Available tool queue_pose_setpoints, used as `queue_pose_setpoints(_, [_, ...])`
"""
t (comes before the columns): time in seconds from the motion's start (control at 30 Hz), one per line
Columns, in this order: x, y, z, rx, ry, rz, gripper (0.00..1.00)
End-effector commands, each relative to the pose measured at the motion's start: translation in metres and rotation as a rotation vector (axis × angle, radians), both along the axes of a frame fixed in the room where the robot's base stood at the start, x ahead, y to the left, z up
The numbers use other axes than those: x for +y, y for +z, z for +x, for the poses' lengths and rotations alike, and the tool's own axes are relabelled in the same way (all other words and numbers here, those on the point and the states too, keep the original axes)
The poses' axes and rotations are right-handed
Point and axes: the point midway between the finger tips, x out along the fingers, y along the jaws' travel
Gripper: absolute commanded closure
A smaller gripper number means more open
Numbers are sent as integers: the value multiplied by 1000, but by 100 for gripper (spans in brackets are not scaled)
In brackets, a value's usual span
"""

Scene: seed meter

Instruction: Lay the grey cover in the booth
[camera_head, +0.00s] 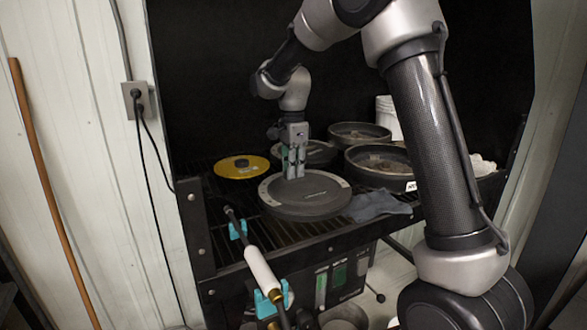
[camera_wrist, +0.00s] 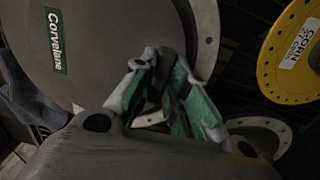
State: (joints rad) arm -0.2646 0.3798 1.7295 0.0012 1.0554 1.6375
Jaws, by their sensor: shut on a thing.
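The grey cover (camera_head: 310,205) is a round dark disc with a paler rim. It is level at the front of the booth's slatted floor (camera_head: 236,226); I cannot tell whether it rests on the slats or hangs just above. My gripper (camera_head: 293,175) points down at the cover's back left part and is shut on it. In the wrist view the cover (camera_wrist: 115,35) fills the upper left, with a green "Corvelane" label. The gripper (camera_wrist: 165,95) with green-padded fingers is at its edge there; the exact grip is dark and partly hidden.
A yellow disc (camera_head: 242,167) lies left of the cover. Another grey round part (camera_head: 320,153) is behind my gripper. Two round pans (camera_head: 378,166) (camera_head: 360,135) and a white bucket (camera_head: 386,115) stand right. A grey cloth (camera_head: 376,206) lies beside the cover. A white-handled wand (camera_head: 262,268) runs along the front.

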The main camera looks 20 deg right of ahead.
Motion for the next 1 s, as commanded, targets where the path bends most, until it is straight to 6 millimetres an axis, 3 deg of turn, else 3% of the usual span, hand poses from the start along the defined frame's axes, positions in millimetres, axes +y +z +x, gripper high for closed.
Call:
queue_pose_setpoints(0.03, [0,-1,0,1,0,0,100])
queue_pose_setpoints(0.07, [0,-2,0,1,0,0,82])
queue_pose_setpoints(0.1, [0,-2,0,1,0,0,75])
queue_pose_setpoints(0.2, [0,-2,0,1,0,0,62])
queue_pose_setpoints(0.57, [0,4,0,-1,0,0,62])
queue_pose_setpoints(1.0, [0,93,3,-2,-1,0,62])
